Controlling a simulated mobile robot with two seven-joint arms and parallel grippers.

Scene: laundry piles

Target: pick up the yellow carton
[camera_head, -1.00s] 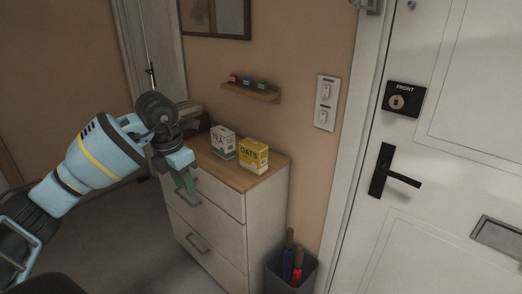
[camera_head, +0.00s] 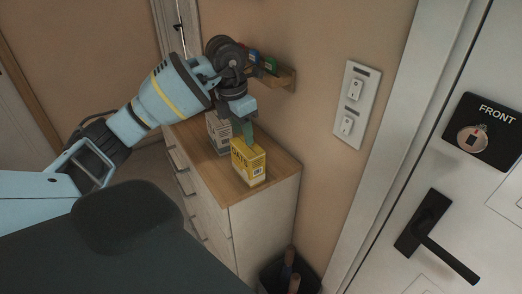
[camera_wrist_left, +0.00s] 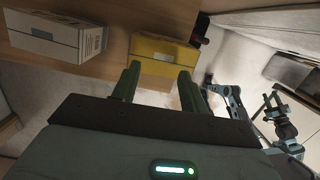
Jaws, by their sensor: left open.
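The yellow carton (camera_head: 248,163), marked OATS, stands upright on the wooden top of a white chest of drawers. In the left wrist view the yellow carton (camera_wrist_left: 163,54) lies just ahead of the left gripper's green fingers (camera_wrist_left: 160,82). The fingers are apart with nothing between them. I cannot tell if they touch the carton. The right gripper is not seen in the head view.
A white and grey carton (camera_head: 217,133) stands left of the yellow one and shows in the wrist view (camera_wrist_left: 58,32). A small wall shelf (camera_head: 284,79) with small coloured items is behind my gripper. A dark bin (camera_head: 290,275) stands beside the chest (camera_head: 265,215).

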